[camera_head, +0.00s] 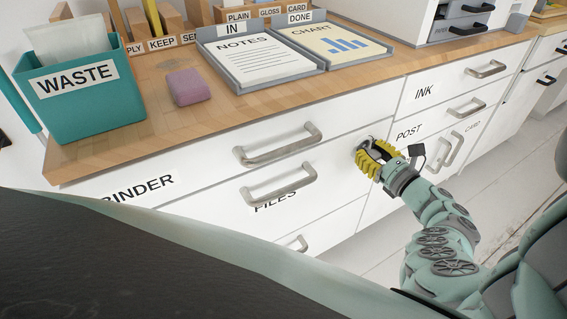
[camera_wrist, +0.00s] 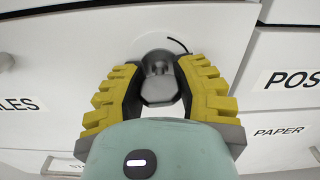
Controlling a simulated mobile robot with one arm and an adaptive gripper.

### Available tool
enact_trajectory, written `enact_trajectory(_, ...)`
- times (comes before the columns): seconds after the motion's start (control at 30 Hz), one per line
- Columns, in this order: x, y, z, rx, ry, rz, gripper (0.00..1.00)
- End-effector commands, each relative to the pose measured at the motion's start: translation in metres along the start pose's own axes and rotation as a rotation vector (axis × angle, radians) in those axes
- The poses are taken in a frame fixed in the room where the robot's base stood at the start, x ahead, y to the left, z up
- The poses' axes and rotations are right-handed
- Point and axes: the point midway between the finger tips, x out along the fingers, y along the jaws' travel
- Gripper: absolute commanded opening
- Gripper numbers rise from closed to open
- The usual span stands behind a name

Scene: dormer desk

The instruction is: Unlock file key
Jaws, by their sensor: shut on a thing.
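The grey metal file key (camera_wrist: 160,84) sits between my yellow fingers in the wrist view. Its far end meets a round lock plate (camera_wrist: 140,46) on the white cabinet front, with a dark curved mark at its upper right. My gripper (camera_head: 368,156) is shut on the key, right of the drawer labelled FILES (camera_head: 275,201). The FILES label also shows at the left of the wrist view (camera_wrist: 18,104). My fingers hide much of the lock in the head view. How deep the key sits cannot be told. The drawer looks closed.
Drawer handles (camera_head: 277,144) stick out left of my gripper. The INK and POST drawers (camera_head: 410,130) are to the right. On the wooden desktop (camera_head: 150,130) above stand a teal WASTE bin (camera_head: 85,95), a pink block (camera_head: 188,87) and paper trays (camera_head: 290,70).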

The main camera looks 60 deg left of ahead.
Motion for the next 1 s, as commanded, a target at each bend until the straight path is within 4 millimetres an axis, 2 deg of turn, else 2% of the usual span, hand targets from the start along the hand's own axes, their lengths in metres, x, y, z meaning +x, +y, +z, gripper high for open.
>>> enact_trajectory(1.0, 0.0013, 0.0016, -0.0039, -0.94, 0.001, 0.003, 0.0)
